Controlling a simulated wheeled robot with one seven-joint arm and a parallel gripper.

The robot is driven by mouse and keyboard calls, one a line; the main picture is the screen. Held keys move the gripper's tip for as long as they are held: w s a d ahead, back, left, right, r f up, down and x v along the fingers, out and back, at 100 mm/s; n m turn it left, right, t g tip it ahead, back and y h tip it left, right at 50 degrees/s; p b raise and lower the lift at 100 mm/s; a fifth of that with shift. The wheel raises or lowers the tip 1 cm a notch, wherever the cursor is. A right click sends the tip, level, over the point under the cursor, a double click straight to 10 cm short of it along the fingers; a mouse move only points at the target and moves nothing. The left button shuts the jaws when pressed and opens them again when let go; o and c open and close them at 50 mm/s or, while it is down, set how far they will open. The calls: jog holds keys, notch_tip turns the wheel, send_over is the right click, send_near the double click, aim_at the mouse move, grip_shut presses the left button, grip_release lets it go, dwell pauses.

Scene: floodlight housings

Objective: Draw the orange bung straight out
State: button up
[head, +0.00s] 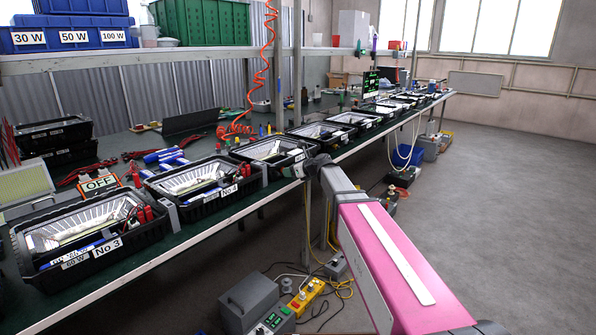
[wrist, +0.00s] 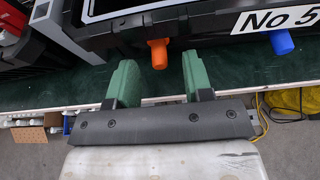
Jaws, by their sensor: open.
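The orange bung (wrist: 158,53) sticks out of the lower front wall of the black floodlight housing labelled No 5 (wrist: 200,32) in the wrist view. My gripper (wrist: 158,72) is open, with one green finger to the left of the bung and one to the right. The bung lies between the fingertips, with clear space on both sides, so the fingers are not shut on it. In the head view the end of my arm is at the bench edge by a housing (head: 270,151); the bung cannot be made out there.
A blue bung (wrist: 282,42) sits in the same wall, right of my right finger. A grey block (wrist: 75,28) stands left of the housing. The bench (head: 190,225) carries a row of housings, including No 3 (head: 80,235) and No 4 (head: 205,185). Floor is open at right.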

jog(key=shift+w+a+f, duration=0.15)
jog(key=shift+w+a, duration=0.1)
jog(key=shift+a, duration=0.1)
grip_shut()
jog(key=shift+s+d, duration=0.7)
jog(key=shift+d, duration=0.2)
jog(key=shift+s+d, duration=0.7)
jog(key=shift+d, duration=0.2)
dwell(0.5)
